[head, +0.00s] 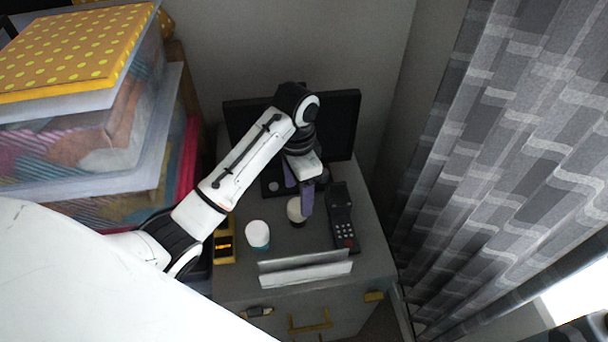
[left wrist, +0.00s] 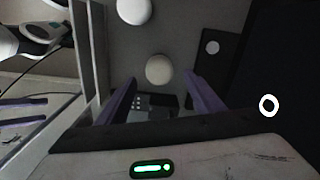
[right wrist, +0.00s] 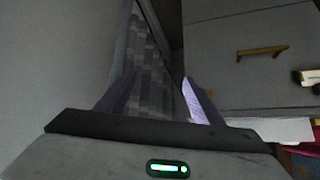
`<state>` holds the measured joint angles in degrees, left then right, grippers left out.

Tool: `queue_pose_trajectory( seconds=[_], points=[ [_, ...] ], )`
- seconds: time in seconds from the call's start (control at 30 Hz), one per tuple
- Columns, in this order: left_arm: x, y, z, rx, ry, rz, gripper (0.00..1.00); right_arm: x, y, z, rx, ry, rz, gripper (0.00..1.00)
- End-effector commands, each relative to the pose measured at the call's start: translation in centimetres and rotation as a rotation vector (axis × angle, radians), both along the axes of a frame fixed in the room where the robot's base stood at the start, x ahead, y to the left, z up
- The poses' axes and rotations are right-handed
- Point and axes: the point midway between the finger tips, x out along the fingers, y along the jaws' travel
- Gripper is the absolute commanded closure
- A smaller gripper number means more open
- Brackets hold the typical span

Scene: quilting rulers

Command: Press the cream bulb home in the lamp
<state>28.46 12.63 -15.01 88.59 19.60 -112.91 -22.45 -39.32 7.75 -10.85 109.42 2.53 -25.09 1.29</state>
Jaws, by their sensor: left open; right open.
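The cream bulb (head: 296,211) shows as a pale round top on the grey cabinet, partly behind a finger of my left gripper (head: 299,189). In the left wrist view the bulb (left wrist: 159,69) lies just ahead of the gap between the open purple fingers (left wrist: 159,84), which do not grip it. What is under the bulb is mostly hidden, so I cannot tell how deep it sits or make out the lamp for certain. My right gripper (right wrist: 158,82) is open and empty, away from the bulb, facing the curtain and the cabinet front.
A white-topped round thing with a teal base (head: 257,236) stands left of the bulb. Stacked bins (head: 80,130) and a curtain (head: 520,150) flank the cabinet (head: 370,262).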

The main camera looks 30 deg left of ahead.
Motion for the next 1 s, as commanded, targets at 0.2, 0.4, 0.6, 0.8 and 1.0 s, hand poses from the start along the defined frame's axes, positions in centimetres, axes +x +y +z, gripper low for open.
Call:
queue_pose_trajectory(
  seconds=[0.2,0.4,0.6,0.8,1.0],
  points=[
    [-0.1,0.0,-4.1,-0.001,0.004,0.001,0.39,-0.8,0.0,-0.5,-0.001,0.018,0.002,0.39],
    [-0.1,0.0,-6.9,0.0,0.003,0.001,0.39,-0.4,0.1,-0.2,0.0,0.009,0.002,0.39],
    [0.0,0.0,-8.2,0.0,0.001,0.0,0.39,0.4,0.1,0.4,0.001,-0.009,0.001,0.39],
    [0.0,0.0,-8.3,0.0,0.0,0.0,0.39,0.4,0.1,0.4,0.002,-0.011,0.001,0.39],
    [0.0,0.0,-8.3,0.0,0.0,0.0,0.61,0.3,0.1,0.3,0.001,-0.008,0.002,0.39]
  ],
)
